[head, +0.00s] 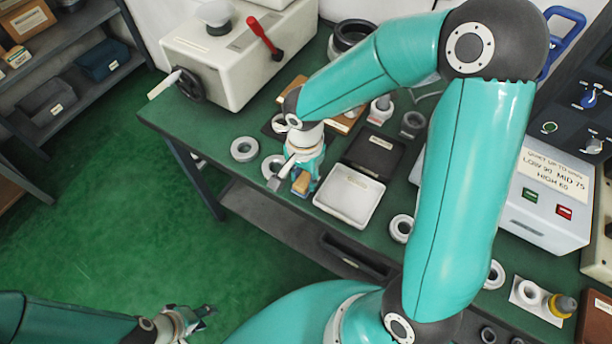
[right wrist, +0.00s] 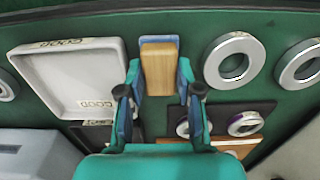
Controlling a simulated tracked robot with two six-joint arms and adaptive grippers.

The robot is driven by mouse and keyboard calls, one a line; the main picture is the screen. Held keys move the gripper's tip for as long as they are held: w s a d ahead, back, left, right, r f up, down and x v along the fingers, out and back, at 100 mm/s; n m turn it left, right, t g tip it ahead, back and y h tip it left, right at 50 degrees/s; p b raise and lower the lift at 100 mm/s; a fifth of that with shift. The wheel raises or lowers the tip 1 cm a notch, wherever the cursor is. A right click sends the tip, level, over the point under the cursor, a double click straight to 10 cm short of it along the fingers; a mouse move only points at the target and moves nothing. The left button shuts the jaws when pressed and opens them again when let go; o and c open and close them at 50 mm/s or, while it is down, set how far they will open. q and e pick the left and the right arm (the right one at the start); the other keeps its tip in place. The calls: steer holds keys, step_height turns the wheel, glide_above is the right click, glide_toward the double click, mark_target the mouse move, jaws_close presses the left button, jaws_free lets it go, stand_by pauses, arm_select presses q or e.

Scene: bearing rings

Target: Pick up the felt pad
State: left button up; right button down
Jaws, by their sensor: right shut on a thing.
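In the head view my right gripper (head: 293,178) points down over the table's front left part. I cannot tell whether the pad touches the table. My left gripper (head: 203,318) is low at the bottom left, away from the table, its fingers too small to judge.
A white tray (head: 349,196) labelled GOOD lies beside the pad, with a dark tray (head: 373,153) behind it. Metal rings (head: 244,149) lie to the left. A white machine with a red lever (head: 240,50) stands behind. A grey box (head: 545,190) is at right.

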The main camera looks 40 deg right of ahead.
mark_target(304, 179)
step_height(304, 179, up, 20)
steer(key=shift+p, duration=0.35)
steer(key=shift+f, duration=0.1)
